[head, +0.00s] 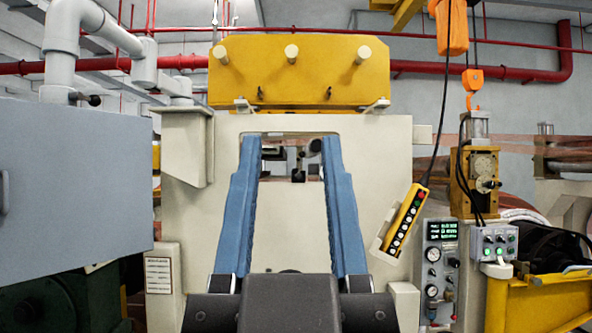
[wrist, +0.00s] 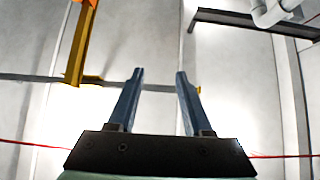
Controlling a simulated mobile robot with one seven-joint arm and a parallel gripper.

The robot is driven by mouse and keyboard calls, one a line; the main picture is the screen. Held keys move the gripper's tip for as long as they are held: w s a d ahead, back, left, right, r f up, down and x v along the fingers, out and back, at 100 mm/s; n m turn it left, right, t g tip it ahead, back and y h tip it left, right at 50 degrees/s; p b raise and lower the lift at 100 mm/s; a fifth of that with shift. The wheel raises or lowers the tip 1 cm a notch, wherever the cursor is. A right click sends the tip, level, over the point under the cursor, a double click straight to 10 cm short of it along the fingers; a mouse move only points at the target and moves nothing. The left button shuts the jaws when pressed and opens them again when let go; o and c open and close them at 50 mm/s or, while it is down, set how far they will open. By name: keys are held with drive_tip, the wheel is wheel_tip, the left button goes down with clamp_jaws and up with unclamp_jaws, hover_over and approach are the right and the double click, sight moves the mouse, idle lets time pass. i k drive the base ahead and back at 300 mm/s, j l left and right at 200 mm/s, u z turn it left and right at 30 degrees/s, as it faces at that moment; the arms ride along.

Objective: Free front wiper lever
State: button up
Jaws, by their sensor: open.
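My gripper (head: 291,140) is open and empty in the head view, with its two blue fingers pointing up and away in front of the cream machine housing (head: 210,215). Between the fingers is an opening with small dark parts, among them a short upright dark piece (head: 298,172). I cannot tell whether this is the front wiper lever; no lever is clearly identifiable. In the wrist view my gripper (wrist: 159,73) shows only wall and beams beyond its fingers. It touches nothing that I can see.
A yellow block (head: 300,70) with several pegs tops the housing. A grey cabinet (head: 75,180) stands close at left. An orange hoist (head: 450,25) hangs above.

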sight(302, 154)
drive_tip(key=i+l, duration=0.15)
drive_tip(key=i, duration=1.05)
drive_tip(key=i+l, duration=0.1)
drive_tip(key=i, duration=1.1)
drive_tip(key=i+l, duration=0.15)
drive_tip(key=i, duration=1)
